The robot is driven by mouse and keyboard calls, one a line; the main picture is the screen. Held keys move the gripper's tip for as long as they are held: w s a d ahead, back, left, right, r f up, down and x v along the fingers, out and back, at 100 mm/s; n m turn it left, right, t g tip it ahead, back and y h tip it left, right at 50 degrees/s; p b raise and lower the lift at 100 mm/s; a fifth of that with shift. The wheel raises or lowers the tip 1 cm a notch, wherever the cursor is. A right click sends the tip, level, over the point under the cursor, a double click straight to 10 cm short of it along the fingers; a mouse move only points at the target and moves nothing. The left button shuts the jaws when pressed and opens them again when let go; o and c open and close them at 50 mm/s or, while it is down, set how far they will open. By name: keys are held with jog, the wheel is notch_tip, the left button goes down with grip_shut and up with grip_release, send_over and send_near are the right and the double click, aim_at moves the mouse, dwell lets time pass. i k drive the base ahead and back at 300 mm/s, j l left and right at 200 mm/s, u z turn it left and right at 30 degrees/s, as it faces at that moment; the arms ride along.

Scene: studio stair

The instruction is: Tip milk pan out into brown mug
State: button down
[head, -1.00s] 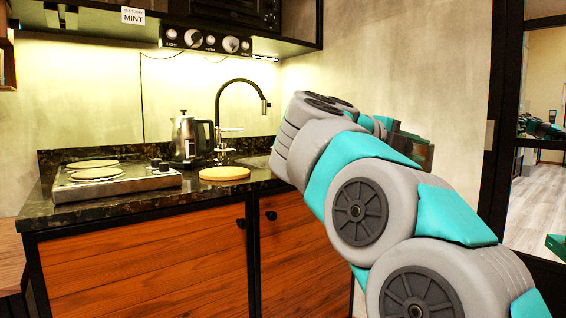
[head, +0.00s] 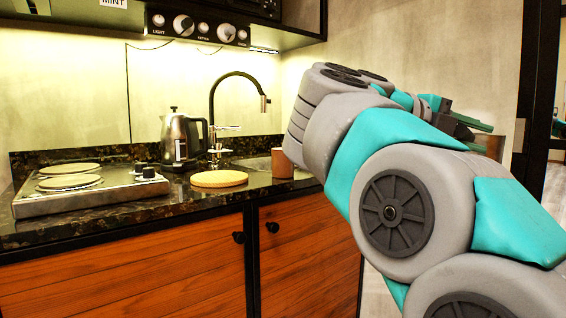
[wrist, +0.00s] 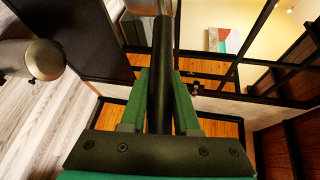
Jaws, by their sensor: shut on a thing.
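In the wrist view my gripper (wrist: 158,84) has its two green fingers closed on a long black handle, which I take to be that of the milk pan (wrist: 162,50). The handle runs up to the top edge, where the pan's body is mostly cut off. In the head view my gripper (head: 462,122) is at the right, partly hidden by my arm, away from the counter. A brown mug (head: 281,163) stands upright on the counter near the sink, partly close behind my arm in the picture. I cannot see into the mug or the pan.
The dark stone counter (head: 130,212) holds a two-plate hob (head: 90,190), a steel kettle (head: 183,138) and a round wooden board (head: 219,179). A black tap (head: 212,105) arches over the sink. A shelf with knobs (head: 200,27) hangs above.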

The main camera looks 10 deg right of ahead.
aim_at(282, 167)
jog(key=i, duration=0.6)
jog(key=k+j+z, duration=0.2)
jog(key=z, duration=0.15)
jog(key=k+j+z, duration=0.1)
jog(key=z, duration=0.25)
jog(key=k, duration=0.1)
